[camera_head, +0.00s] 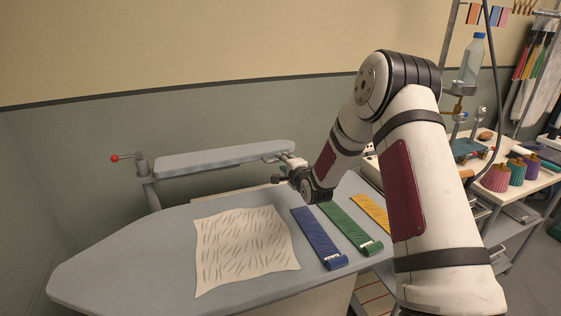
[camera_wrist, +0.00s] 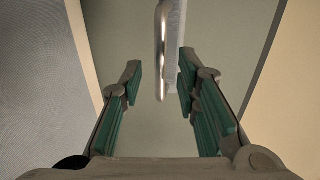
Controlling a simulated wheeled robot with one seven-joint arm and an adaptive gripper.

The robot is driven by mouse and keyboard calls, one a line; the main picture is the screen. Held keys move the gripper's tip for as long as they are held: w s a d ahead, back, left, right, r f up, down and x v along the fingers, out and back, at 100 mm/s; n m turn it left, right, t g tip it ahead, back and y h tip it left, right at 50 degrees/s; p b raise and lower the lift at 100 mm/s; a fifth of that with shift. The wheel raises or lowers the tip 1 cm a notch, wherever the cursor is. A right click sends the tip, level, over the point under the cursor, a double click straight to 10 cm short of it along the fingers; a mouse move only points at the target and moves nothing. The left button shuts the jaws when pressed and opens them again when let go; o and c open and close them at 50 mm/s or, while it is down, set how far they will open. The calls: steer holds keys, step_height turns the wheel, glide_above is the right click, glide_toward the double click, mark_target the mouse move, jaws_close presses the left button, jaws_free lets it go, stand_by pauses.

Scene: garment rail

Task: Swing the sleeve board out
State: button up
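The sleeve board (camera_head: 215,159) is a narrow grey padded arm above the back edge of the large ironing board (camera_head: 130,245). Its left end is carried by a post (camera_head: 143,168) with a red-knobbed lever (camera_head: 115,158). A metal handle is at its right end. My gripper (camera_head: 283,168) is at that end. In the wrist view my gripper (camera_wrist: 159,76) is open, with the handle (camera_wrist: 161,55) reaching between its green-padded fingers, nearer the right finger. A gap shows on both sides, so I see no grip. Part of the board's end (camera_wrist: 177,35) shows beside the handle.
A cream patterned cloth (camera_head: 245,245) lies flat on the ironing board. Blue (camera_head: 318,236), green (camera_head: 350,226) and yellow (camera_head: 373,211) strips lie to its right, below my arm. The wall is close behind. A side table with thread cones (camera_head: 495,177) stands at the right.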

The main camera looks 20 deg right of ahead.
steer(key=shift+x, duration=1.85)
jaws_close()
